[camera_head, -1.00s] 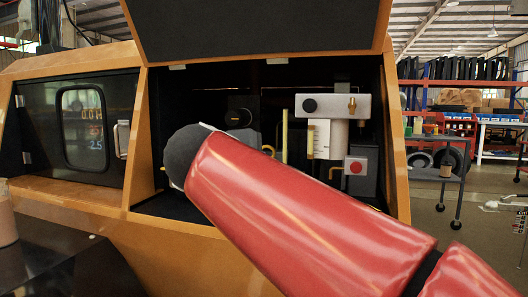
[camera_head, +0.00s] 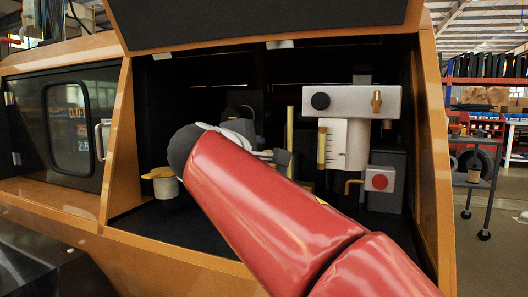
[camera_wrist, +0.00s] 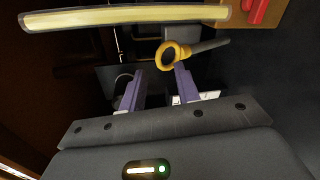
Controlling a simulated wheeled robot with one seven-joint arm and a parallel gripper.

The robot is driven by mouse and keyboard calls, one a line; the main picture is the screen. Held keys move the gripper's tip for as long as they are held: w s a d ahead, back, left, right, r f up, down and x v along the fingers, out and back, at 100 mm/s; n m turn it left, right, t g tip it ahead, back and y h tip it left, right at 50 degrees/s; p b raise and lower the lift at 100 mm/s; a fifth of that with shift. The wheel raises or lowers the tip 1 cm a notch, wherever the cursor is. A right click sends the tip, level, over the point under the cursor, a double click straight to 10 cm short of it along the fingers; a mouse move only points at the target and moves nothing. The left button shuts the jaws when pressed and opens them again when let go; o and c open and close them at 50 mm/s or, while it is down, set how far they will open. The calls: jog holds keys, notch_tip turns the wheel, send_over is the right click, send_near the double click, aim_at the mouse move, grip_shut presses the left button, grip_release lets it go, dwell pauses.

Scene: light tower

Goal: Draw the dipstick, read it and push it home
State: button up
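The dipstick's yellow ring handle (camera_wrist: 172,56) shows in the wrist view, with a dark grey stem or tube running right from it. My gripper (camera_wrist: 160,84) has two purple fingers spread apart, with nothing seen between them. The ring is close to the right fingertip; I cannot tell whether they touch. In the head view my red arm reaches into the open engine bay, and part of my gripper (camera_head: 281,158) shows behind it. The arm hides the ring there. No reading on the dipstick is visible.
A yellow upright bar (camera_head: 290,140) stands near the gripper. A yellow-capped pot (camera_head: 160,174) stands left. The bay frame (camera_head: 428,150) and raised lid (camera_head: 270,22) bound the opening.

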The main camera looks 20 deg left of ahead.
jog(key=w, duration=0.2)
jog(key=shift+w+d+f, duration=0.1)
jog(key=shift+w+f, duration=0.1)
jog(key=shift+w, duration=0.15)
grip_shut()
